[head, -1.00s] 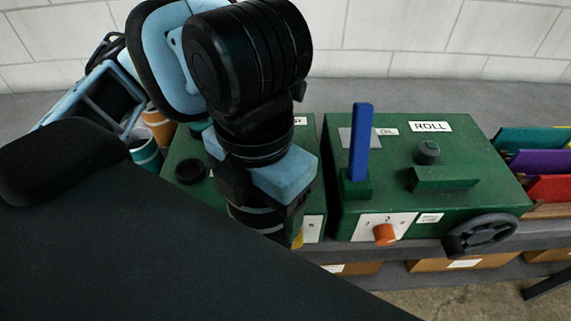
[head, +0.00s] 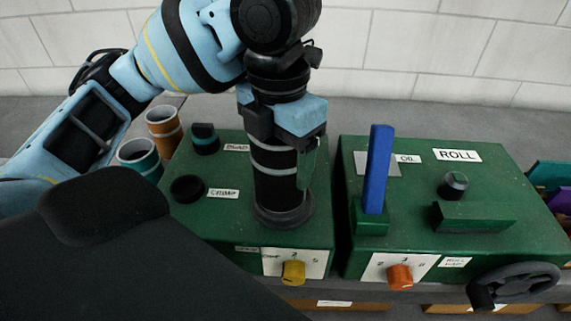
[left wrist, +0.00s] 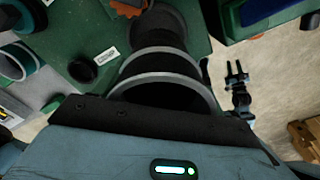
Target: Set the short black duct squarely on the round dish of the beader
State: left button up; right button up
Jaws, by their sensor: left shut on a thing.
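The short black duct (head: 275,185) with grey bands stands nearly upright in the head view. My left gripper (head: 284,135) is shut on its upper part. The duct's lower end is at the round dark dish (head: 297,216) on the green beader (head: 215,215); I cannot tell whether it touches. In the left wrist view, the duct (left wrist: 160,65) runs away from my gripper, with the dark dish (left wrist: 172,20) beyond its far end. The duct hides much of the dish.
A black knob (head: 188,188) and another knob (head: 205,138) are on the beader's left. A green roll machine (head: 410,180) with a blue lever (head: 378,168) stands close on the right. Other ducts, teal (head: 140,158) and orange (head: 164,128), stand at the left.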

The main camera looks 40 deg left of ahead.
pick_arm(q)
jog(key=shift+w+a, duration=0.1)
jog(key=shift+w, duration=0.15)
jog(key=shift+w+a, duration=0.15)
jog(key=shift+w, duration=0.15)
jog(key=f, duration=0.3)
jog(key=shift+w+a+f+b, duration=0.15)
jog(key=shift+w+f+b, duration=0.05)
jog(key=shift+f+b, duration=0.1)
jog(key=shift+f, duration=0.1)
jog(key=o, duration=1.1)
